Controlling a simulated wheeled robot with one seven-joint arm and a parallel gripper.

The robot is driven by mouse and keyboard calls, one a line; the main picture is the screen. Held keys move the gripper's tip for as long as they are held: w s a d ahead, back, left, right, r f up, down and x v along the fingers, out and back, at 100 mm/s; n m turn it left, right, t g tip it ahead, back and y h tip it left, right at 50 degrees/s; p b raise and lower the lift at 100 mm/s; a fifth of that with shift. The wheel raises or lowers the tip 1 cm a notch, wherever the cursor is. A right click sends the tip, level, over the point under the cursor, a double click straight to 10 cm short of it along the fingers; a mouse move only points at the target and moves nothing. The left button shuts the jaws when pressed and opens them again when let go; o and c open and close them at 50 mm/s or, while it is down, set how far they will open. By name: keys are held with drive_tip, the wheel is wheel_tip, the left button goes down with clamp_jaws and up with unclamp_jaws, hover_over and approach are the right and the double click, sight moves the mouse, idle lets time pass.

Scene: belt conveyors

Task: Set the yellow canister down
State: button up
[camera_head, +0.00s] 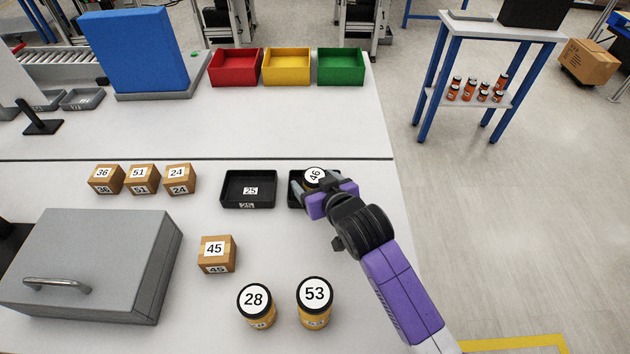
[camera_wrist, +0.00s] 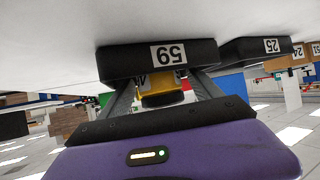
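The yellow canister with a black lid, labelled 46 (camera_head: 314,176), is between the fingers of my gripper (camera_head: 316,186). Its yellow body also shows in the wrist view (camera_wrist: 178,84), which is upside down, with a finger on each side. It is at the black tray labelled 59 (camera_wrist: 120,64), whose wall hides the canister's lower end. I cannot tell whether the canister touches the tray floor. In the head view my gripper covers most of this tray (camera_head: 296,202). Two other yellow canisters, 28 (camera_head: 256,305) and 53 (camera_head: 314,302), stand near the front edge.
A black tray labelled 25 (camera_head: 248,204) lies to the left, empty. Boxes 36 (camera_head: 105,180), 51 (camera_head: 142,180), 24 (camera_head: 180,180) and 45 (camera_head: 216,254) stand on the table. A grey case (camera_head: 90,265) fills the front left. Red, yellow and green bins stand behind.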

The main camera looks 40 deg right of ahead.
drive_tip(key=shift+r, duration=0.1)
drive_tip(key=shift+s+r, duration=0.1)
drive_tip(key=shift+r, duration=0.05)
drive_tip(key=b+v, duration=0.1)
drive_tip(key=v, duration=1)
drive_tip(key=shift+s+a, duration=0.15)
drive_tip(key=shift+s, duration=0.25)
drive_tip(key=shift+r, duration=0.15)
